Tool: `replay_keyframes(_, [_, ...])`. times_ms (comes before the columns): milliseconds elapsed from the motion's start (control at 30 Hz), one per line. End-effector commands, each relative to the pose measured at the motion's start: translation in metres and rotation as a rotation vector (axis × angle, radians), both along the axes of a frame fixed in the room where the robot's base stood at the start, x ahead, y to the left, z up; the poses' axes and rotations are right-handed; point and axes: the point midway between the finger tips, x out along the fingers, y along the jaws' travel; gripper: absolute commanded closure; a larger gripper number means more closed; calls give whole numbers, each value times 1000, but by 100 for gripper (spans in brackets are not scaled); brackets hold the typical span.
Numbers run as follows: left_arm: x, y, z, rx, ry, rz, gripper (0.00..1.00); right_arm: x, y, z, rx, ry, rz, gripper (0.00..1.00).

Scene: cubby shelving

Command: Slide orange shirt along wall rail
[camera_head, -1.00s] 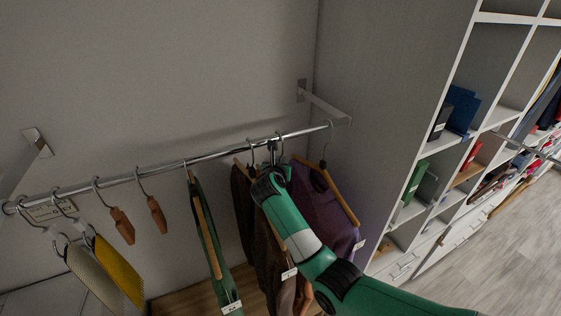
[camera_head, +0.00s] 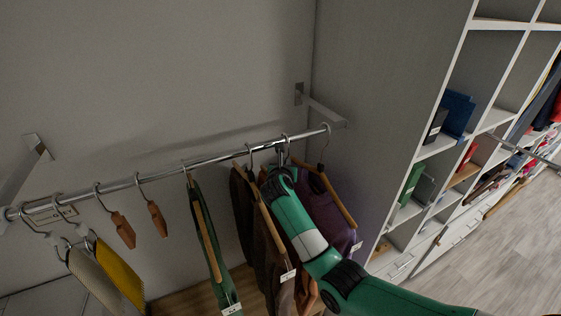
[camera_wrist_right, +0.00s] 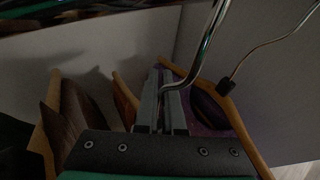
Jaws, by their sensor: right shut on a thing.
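My right gripper (camera_head: 280,158) is just below the metal wall rail (camera_head: 215,158). In the right wrist view its two fingers (camera_wrist_right: 166,98) are closed around the metal hook (camera_wrist_right: 204,45) of a hanger. My forearm hides most of the garment on that hanger. An orange-pink cloth (camera_head: 308,288) shows below my arm and is probably the orange shirt; I cannot fully tell which hanger carries it. A purple garment (camera_head: 325,212) on a wooden hanger hangs to its right. A dark brown garment (camera_head: 243,210) hangs to its left. My left gripper is not in view.
A green garment (camera_head: 208,250), small wooden hangers (camera_head: 158,220) and a yellow cloth (camera_head: 120,272) hang further left. The rail ends at a bracket (camera_head: 320,108) by the grey side panel (camera_head: 375,120). Cubby shelves (camera_head: 440,148) stand at the right.

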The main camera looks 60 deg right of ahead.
Motion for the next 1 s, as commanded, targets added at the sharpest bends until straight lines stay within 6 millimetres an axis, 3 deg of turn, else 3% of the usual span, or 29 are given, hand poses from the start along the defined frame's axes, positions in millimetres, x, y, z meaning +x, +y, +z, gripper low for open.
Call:
replay_keyframes(433, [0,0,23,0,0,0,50,-21,-28,1,0,1,-1,100])
replay_keyframes(1000, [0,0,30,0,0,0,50,-22,-30,0,0,0,0,100])
